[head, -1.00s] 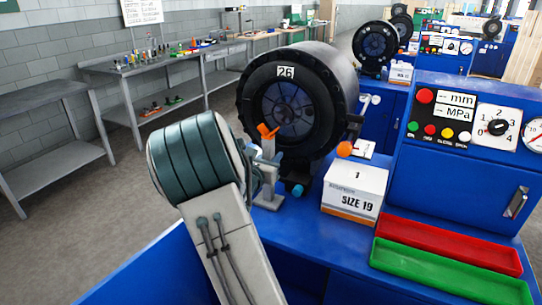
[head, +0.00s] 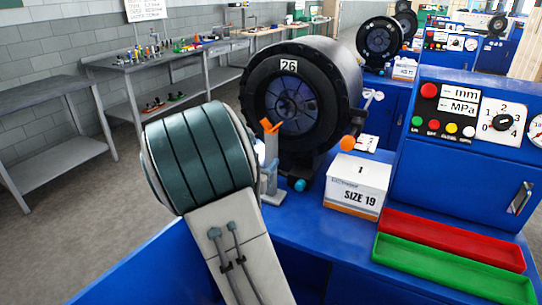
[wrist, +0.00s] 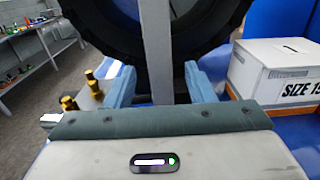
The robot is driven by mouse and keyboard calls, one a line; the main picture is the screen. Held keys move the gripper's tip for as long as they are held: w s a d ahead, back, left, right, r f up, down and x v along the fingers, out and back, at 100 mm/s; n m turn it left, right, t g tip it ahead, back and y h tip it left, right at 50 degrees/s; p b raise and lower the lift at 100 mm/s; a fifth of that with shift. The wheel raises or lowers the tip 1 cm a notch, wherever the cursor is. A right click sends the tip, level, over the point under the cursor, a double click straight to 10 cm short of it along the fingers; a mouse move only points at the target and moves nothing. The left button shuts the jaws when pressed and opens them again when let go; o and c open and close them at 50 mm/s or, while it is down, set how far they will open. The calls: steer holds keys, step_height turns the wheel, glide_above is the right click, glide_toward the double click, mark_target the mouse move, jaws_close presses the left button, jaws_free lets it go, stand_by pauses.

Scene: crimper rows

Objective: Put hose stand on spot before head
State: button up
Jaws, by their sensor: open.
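The hose stand (head: 271,178) is a slim grey post with an orange forked top and a flat foot. It stands upright on the blue bench, in front of the lower left of the black crimper head (head: 345,80) marked 26. In the wrist view its grey post (wrist: 157,45) rises between the two light-blue fingers of my gripper (wrist: 160,88). The gripper is open, and I cannot tell whether either finger touches the post. In the head view my wrist hides most of the fingers. No marked spot is distinguishable; the stand's foot is partly hidden.
A SIZE 19 box (head: 357,185) stands right of the head. Red (head: 455,240) and green (head: 450,270) trays lie farther right, below the control panel (head: 465,120). An orange ball (head: 347,143) sticks out near the head. Brass fittings (wrist: 68,103) show at left in the wrist view.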

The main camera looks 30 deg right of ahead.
steer(key=s+a+f+m+g+y, duration=0.2)
steer(key=s+m+g, duration=0.2)
steer(key=s+m, duration=0.4)
steer(key=s+a+f+m+g+y, duration=0.25)
steer(key=s+m+g, duration=0.2)
steer(key=s, duration=0.45)
steer(key=s+a+m+y, duration=0.2)
steer(key=a+m+y, duration=0.1)
steer(key=a+m, duration=0.1)
steer(key=s+a+m+t+y, duration=0.1)
steer(key=s+a+m+y, duration=0.2)
steer(key=a, duration=0.4)
steer(key=s+a+r+m+t+y, duration=0.1)
steer(key=s+a+m+y, duration=0.1)
steer(key=a+m+y, duration=0.3)
steer(key=shift+s+a, duration=0.25)
steer(key=shift+a, duration=0.45)
